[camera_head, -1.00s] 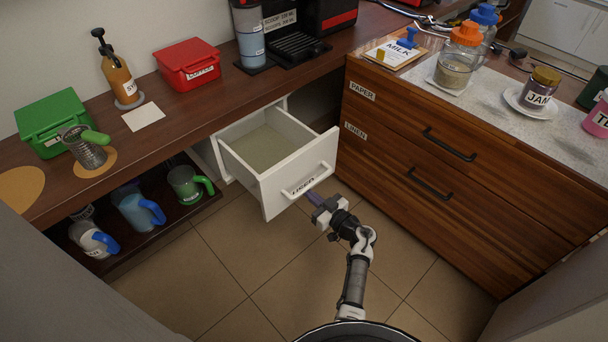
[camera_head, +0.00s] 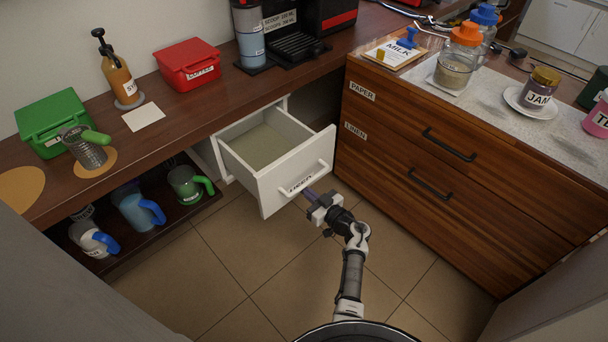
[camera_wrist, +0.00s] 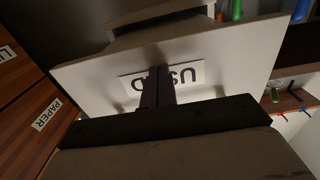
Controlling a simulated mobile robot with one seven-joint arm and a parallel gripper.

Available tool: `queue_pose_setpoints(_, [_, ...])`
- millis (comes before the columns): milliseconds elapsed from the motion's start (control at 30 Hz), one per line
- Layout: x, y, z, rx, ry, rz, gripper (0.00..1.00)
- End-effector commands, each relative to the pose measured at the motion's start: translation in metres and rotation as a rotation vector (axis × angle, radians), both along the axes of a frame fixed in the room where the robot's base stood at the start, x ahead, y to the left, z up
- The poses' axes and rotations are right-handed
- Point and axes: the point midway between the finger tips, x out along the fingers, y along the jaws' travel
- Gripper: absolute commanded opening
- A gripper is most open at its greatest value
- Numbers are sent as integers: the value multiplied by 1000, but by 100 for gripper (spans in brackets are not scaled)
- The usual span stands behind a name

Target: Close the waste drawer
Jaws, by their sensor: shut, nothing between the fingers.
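The white waste drawer (camera_head: 286,180) is pulled out from under the counter in the head view. Its front carries a "USED" label and a white bar handle, and its inside looks empty. My gripper (camera_head: 309,195) is shut and empty, with its fingertips at the lower right part of the drawer front, by the label and handle. In the wrist view the drawer front (camera_wrist: 225,65) fills the middle, upside down. The shut fingers (camera_wrist: 156,90) overlap its label there. I cannot tell whether the fingertips touch the front.
Wooden "PAPER" and "LINEN" drawers (camera_head: 400,160) stand shut just right of the waste drawer. A low shelf (camera_head: 190,203) with several mugs is at its left. The counter (camera_head: 215,105) above holds boxes and a syrup bottle. The tiled floor (camera_head: 240,265) in front is clear.

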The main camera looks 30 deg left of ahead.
Motion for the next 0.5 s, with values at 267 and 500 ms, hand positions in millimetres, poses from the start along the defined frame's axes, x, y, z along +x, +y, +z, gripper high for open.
queue_pose_setpoints(267, [1,3,-1,0,0,2,0])
queue_pose_setpoints(500, [7,23,-1,0,0,4,0])
